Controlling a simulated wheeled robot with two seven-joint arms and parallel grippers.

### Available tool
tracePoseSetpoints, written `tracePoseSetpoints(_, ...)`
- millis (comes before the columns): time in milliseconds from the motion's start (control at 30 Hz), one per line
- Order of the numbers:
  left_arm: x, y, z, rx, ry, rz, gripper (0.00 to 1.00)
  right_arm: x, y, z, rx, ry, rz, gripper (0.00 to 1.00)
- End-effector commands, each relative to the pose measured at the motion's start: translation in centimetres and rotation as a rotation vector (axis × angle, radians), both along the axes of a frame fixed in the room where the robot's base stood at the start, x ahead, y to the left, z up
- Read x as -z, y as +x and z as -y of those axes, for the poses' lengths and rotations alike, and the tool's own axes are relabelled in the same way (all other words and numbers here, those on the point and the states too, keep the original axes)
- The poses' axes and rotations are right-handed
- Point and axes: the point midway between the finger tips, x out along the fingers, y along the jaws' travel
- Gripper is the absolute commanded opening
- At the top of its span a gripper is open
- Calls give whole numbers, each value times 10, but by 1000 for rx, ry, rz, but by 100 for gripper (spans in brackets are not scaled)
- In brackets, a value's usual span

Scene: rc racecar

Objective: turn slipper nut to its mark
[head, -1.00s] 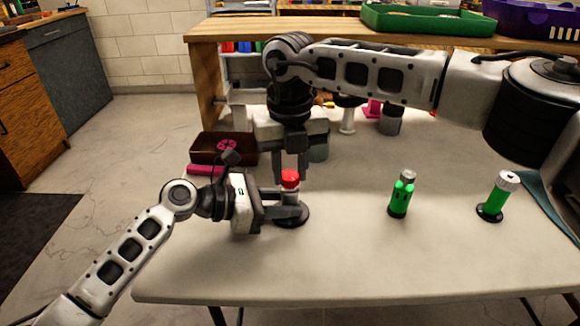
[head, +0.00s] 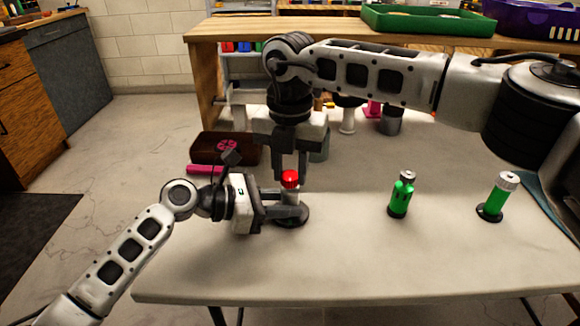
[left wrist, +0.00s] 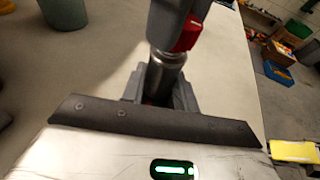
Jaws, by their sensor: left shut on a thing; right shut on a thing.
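The slipper nut appears to be the red knob (head: 289,179) on top of a grey post on a round black base (head: 293,218), near the table's left front. My left gripper (head: 290,212) is shut on the grey post (left wrist: 166,68) from the left side, below the red part. My right gripper (head: 291,172) comes down from above and is shut on the red knob. In the left wrist view the red knob (left wrist: 186,36) shows a light mark line on its side. The right gripper's fingers hide part of the knob there.
Two green cylinders stand to the right, a grey-capped one (head: 402,195) and a white-capped one (head: 497,197) on a black base. A dark box with a pink wheel (head: 224,149) and a pink bar (head: 205,169) lie at left. The front middle table is clear.

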Motion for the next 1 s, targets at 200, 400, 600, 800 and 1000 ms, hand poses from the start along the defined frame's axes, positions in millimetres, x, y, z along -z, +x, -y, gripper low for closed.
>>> tracePoseSetpoints(200,2,-1,0,2,3,-3,10,-1,1,0,2,1,2,6)
tracePoseSetpoints(400,2,-1,0,1,3,-4,10,-1,1,0,2,1,2,51)
tracePoseSetpoints(600,2,-1,0,1,3,-2,10,-1,0,0,1,1,1,52)
tracePoseSetpoints(800,2,-1,0,1,3,-2,10,-9,1,0,1,2,4,52)
tracePoseSetpoints(1000,2,0,0,1,3,-2,10,-46,1,0,2,3,6,52)
